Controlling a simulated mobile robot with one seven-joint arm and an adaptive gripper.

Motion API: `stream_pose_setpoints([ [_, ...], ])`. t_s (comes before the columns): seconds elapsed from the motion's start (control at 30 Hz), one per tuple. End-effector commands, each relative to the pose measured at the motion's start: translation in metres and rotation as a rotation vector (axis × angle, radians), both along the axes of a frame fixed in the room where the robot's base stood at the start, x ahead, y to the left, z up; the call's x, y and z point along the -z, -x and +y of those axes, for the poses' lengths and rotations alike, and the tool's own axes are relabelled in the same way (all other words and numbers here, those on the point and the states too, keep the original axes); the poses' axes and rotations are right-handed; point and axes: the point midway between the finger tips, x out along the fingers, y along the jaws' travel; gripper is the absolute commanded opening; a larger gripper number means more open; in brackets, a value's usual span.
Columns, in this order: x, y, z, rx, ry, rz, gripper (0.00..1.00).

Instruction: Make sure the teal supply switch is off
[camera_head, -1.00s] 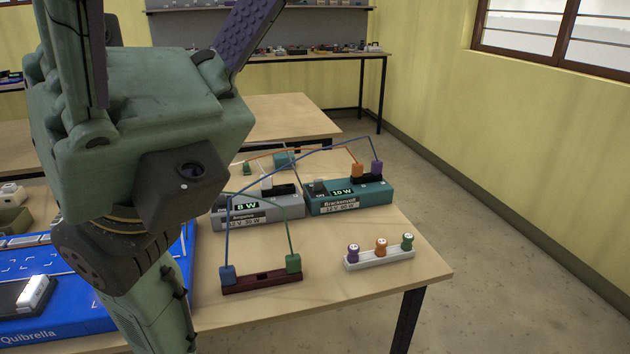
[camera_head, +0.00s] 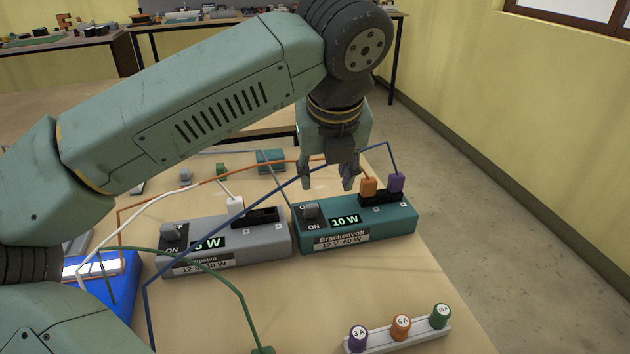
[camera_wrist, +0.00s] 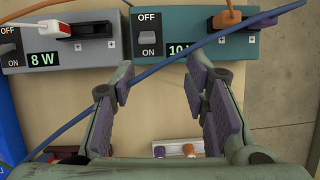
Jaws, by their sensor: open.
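The teal supply (camera_head: 370,234), labelled Brackenvolt 12 V 60 W, stands on the table with its display reading 10 W. Its grey switch (camera_head: 311,211) is at the left end of its top, between OFF and ON marks. The wrist view shows the switch (camera_wrist: 147,37) with OFF above and ON below; I cannot tell surely which way it is tipped.
A blue wire (camera_wrist: 190,57) crosses the wrist view between supply and fingers. An orange plug (camera_head: 369,187) and a purple plug (camera_head: 396,182) sit in the teal supply. A grey supply (camera_head: 225,255) stands to its left. A white holder (camera_head: 400,336) with fuses is in front.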

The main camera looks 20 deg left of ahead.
Motion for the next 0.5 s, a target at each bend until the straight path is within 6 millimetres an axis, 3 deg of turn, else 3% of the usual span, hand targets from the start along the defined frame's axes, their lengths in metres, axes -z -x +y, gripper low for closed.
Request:
stream_pose_setpoints([
  [0.1, 0.004, 0.003, 0.014, -0.054, -0.036, 0.021, 0.42],
  [0.23, 0.016, -0.001, 0.019, -0.061, -0.04, 0.026, 0.42],
  [0.5, 0.062, -0.017, 0.029, -0.056, -0.036, 0.026, 0.42],
])
